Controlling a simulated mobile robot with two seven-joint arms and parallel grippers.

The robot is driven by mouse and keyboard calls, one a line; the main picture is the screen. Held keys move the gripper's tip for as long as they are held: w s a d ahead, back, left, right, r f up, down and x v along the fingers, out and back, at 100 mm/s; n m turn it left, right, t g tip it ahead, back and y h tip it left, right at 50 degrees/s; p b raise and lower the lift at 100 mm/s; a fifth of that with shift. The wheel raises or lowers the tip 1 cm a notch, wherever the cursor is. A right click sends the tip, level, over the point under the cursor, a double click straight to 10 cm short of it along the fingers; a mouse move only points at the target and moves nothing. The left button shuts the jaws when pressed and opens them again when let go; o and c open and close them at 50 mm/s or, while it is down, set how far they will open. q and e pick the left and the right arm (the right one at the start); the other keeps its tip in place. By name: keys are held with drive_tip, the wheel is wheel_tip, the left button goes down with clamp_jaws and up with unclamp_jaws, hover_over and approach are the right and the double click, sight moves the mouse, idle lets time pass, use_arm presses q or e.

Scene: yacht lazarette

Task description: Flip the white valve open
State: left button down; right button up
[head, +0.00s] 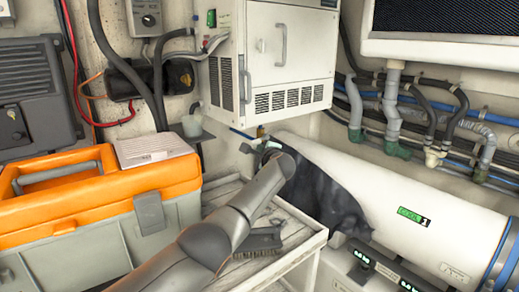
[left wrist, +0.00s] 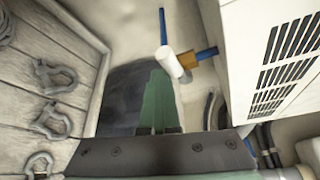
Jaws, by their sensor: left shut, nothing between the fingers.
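The white valve (left wrist: 171,65) shows in the left wrist view as a short white lever beside a brass fitting (left wrist: 188,60), with blue pipe on both sides. It is angled across the pipe line. My left gripper (left wrist: 158,76) has its green fingers shut together and empty, with the tips just below the white lever; I cannot tell whether they touch it. In the head view my left gripper (head: 268,147) reaches to the wall under the white cabinet, by the small brass fitting (head: 261,131). There the lever is too small to make out clearly. My right gripper is not in view.
The white cabinet (head: 285,45) stands close above my left gripper. A white cylinder (head: 400,185) lies to its right. A wooden-topped bench (head: 285,262) with a brush is below. An orange toolbox (head: 100,195) fills the left.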

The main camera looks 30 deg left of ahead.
use_arm(q)
drive_tip(key=shift+w+r, duration=0.15)
drive_tip(key=shift+r, duration=0.65)
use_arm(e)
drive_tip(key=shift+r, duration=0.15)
use_arm(q)
wheel_tip(320, 180, down, 5)
drive_tip(key=b, duration=0.1)
drive_tip(key=s+d+r, duration=0.3)
drive_tip(key=d+r, duration=0.1)
drive_tip(key=d, duration=0.3)
drive_tip(key=shift+s+d, duration=0.15)
drive_tip(key=shift+d, duration=0.15)
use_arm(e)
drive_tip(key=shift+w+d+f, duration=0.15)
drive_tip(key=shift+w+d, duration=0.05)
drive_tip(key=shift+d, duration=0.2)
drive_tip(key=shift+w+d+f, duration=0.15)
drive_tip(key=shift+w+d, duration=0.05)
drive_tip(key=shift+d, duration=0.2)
